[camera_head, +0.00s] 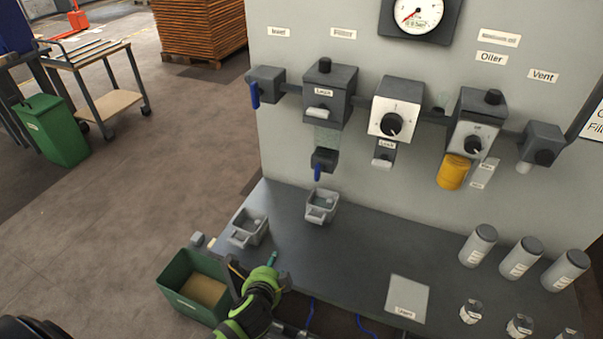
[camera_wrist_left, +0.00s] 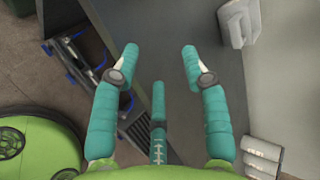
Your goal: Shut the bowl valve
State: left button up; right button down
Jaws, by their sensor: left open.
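The bowl valve (camera_head: 323,160) is a small dark block under the clear filter bowl (camera_head: 327,137), left of centre on the grey panel. Its blue lever (camera_head: 317,173) hangs down from it. My left gripper (camera_head: 273,260) is low over the front left edge of the bench, well below and to the left of the valve, touching neither it nor its lever. In the left wrist view its teal fingers (camera_wrist_left: 158,62) are spread with nothing between them. The valve does not show in that view. My right gripper is not in view.
Two grey cups (camera_head: 321,206) (camera_head: 250,228) stand on the dark bench (camera_head: 350,240) below the valve. The inlet valve (camera_head: 266,84) has another blue lever. A green bin (camera_head: 193,288) is beside the bench. Several cans stand at the right; the bench middle is mostly clear.

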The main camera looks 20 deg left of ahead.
pick_arm(q)
jog(key=w+d+r+m+t, duration=0.1)
jog(key=w+r+m+t, duration=0.4)
jog(key=w+r+m, duration=0.4)
jog(key=m+t+h, duration=0.3)
jog(key=m, duration=0.8)
send_near(318, 173)
jog(key=w+a, duration=0.1)
jog(key=w, duration=0.2)
jog(key=w+p, duration=0.1)
jog(key=w, duration=0.5)
jog(key=shift+w, duration=0.35)
jog(key=shift+d+f, duration=0.1)
grip_shut()
